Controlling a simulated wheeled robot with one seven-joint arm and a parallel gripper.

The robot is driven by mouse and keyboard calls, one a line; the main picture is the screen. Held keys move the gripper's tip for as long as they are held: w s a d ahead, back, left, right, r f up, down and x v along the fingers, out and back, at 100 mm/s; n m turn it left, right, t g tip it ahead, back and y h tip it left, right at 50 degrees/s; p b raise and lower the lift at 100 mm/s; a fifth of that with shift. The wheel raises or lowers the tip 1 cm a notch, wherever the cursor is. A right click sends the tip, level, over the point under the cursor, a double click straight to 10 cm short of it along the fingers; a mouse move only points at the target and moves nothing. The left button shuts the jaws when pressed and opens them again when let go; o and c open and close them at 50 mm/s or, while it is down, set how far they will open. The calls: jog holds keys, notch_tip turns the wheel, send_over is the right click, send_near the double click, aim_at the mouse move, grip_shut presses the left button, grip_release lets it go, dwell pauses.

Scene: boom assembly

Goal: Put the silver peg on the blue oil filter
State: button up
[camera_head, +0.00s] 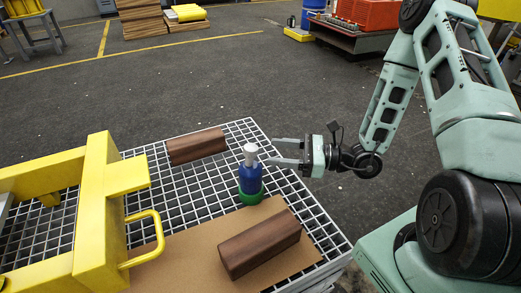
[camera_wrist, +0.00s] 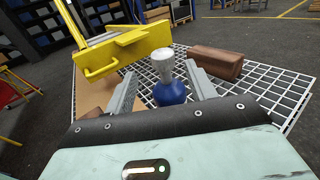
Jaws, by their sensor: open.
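The silver peg (camera_head: 250,153) stands upright on top of the blue oil filter (camera_head: 249,176). The filter is upright, with a green part (camera_head: 250,195) around or under its base, at the right side of the grid table. My gripper (camera_head: 271,151) is open and empty, level with the peg and just to its right, fingers pointing at it. In the wrist view, the silver peg (camera_wrist: 165,66) shows between the two open fingers (camera_wrist: 160,76), seemingly just past the tips, with the blue filter (camera_wrist: 170,93) below it. No finger visibly touches the peg.
A brown block (camera_head: 197,146) lies on the white grid table (camera_head: 190,199) behind the filter. Another brown block (camera_head: 259,242) lies on a brown board (camera_head: 182,260) in front. A yellow frame with a handle (camera_head: 100,200) stands at the left.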

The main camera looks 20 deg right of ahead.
jog(key=s+a+r+n+g+h, duration=0.3)
jog(key=s+n, duration=0.3)
jog(key=n, duration=0.5)
jog(key=s+a+r+n+g+h, duration=0.3)
jog(key=s+a+r+n+h, duration=0.1)
jog(key=n, duration=0.6)
jog(key=s+a+r+n+g+h, duration=0.4)
jog(key=s+a+n+h, duration=0.2)
jog(key=s+n, duration=0.4)
jog(key=shift+s+n+h, duration=0.25)
jog(key=shift+n+h, duration=0.45)
jog(key=shift+n, duration=0.1)
jog(key=shift+r, duration=0.1)
notch_tip(320, 180, up, 12)
jog(key=p, duration=1.1)
jog(key=shift+p, duration=0.35)
